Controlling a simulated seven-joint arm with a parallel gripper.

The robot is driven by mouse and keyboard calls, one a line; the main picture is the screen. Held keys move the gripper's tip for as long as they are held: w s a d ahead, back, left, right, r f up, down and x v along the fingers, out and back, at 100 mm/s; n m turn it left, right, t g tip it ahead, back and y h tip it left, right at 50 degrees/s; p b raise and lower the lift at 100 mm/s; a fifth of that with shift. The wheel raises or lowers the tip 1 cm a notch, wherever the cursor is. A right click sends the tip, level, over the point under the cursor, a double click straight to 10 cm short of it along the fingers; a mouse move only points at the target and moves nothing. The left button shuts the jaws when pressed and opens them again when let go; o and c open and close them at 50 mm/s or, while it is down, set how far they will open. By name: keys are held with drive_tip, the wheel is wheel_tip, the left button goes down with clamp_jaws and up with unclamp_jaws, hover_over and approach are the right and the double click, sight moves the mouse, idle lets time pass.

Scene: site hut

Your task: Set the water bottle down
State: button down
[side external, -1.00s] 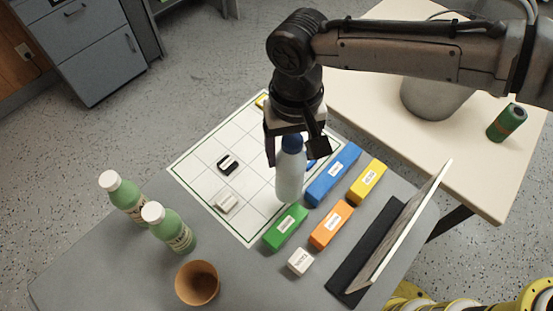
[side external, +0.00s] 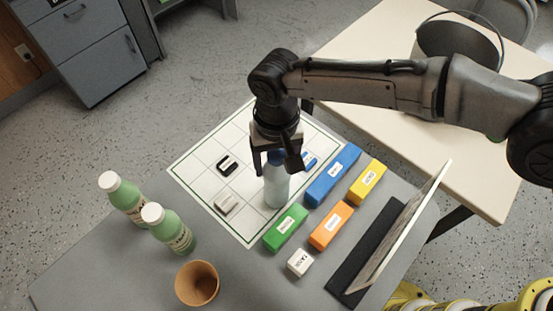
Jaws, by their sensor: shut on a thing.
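The water bottle (side external: 276,187) is clear and pale with a blue cap, and stands upright over the right part of the white gridded mat (side external: 196,167). My gripper (side external: 275,162) points down from above and is shut on the bottle near its cap. The fingers partly hide the cap. The bottle's base looks at or very close to the mat; I cannot tell for sure whether it touches.
Green (side external: 286,227), blue (side external: 333,174), orange (side external: 331,225) and yellow (side external: 367,182) labelled blocks lie right of the bottle. Two green bottles (side external: 171,228) and a brown cup (side external: 197,283) stand at left.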

unclamp_jaws()
drive_tip(key=shift+f, duration=0.1)
wheel_tip(320, 180, up, 12)
drive_tip(key=shift+r, duration=0.2)
idle(0.4)
